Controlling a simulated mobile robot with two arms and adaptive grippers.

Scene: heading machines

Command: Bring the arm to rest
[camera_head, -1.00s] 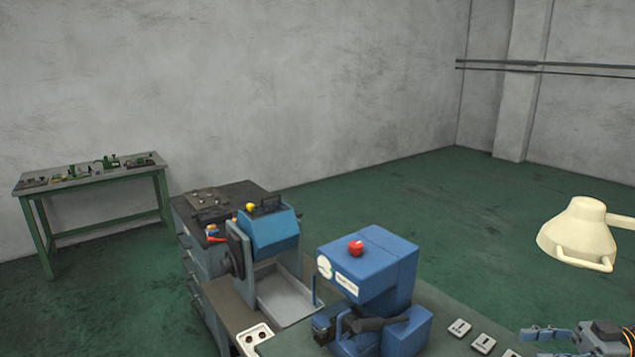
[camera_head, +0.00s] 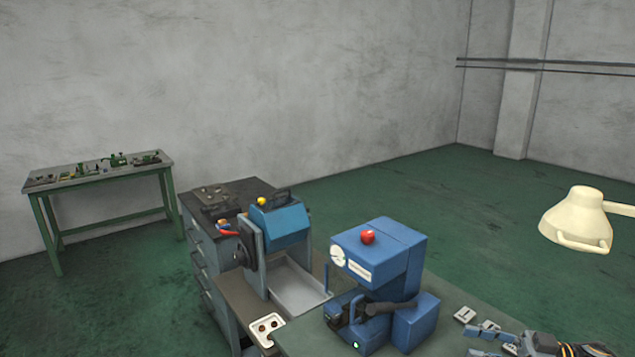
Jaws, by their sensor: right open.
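My right gripper (camera_head: 484,344) is at the bottom right edge, its two blue-grey fingers pointing left and apart, with nothing visible between them. Part of it is cut off by the lower frame edge. It is to the right of the blue heading machine (camera_head: 378,258), with a gap between them in the picture. That machine has a red button (camera_head: 367,237) on top, a round dial and a small green light low at its front. My left gripper is not in view.
White labelled tiles (camera_head: 465,315) lie on the bench near my right gripper. A cream lamp (camera_head: 577,218) hangs at the right. A second blue machine (camera_head: 282,225) with a grey tray (camera_head: 297,287) stands left. A green-legged table (camera_head: 105,178) is by the wall. Open green floor lies behind.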

